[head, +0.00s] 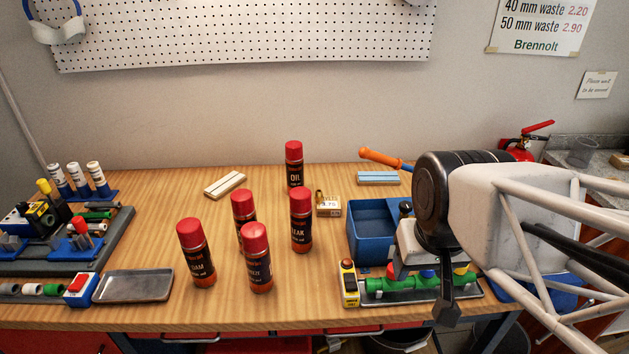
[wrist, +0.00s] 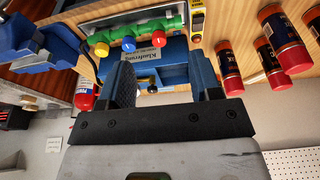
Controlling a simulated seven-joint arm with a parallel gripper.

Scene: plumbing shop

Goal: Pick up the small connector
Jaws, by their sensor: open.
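My gripper (head: 447,300) hangs over the right part of the bench in the head view, in front of the blue bin (head: 373,218). In the wrist view my gripper (wrist: 164,72) is open, with its two dark fingers apart and nothing seen held between them. Behind the fingers shows the blue bin with a white label (wrist: 145,58). I cannot surely pick out the small connector. A small brass-coloured piece (head: 319,196) stands by a price card in the middle of the bench, and it may be the connector. My arm hides part of the bench on the right.
Several red-capped cans (head: 257,258) stand left of the bin. A green manifold with coloured knobs (head: 412,284) lies in front of it, beside a yellow device (head: 348,283). A grey tray (head: 132,286) is at left. The bench (head: 150,220) is clear at left centre.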

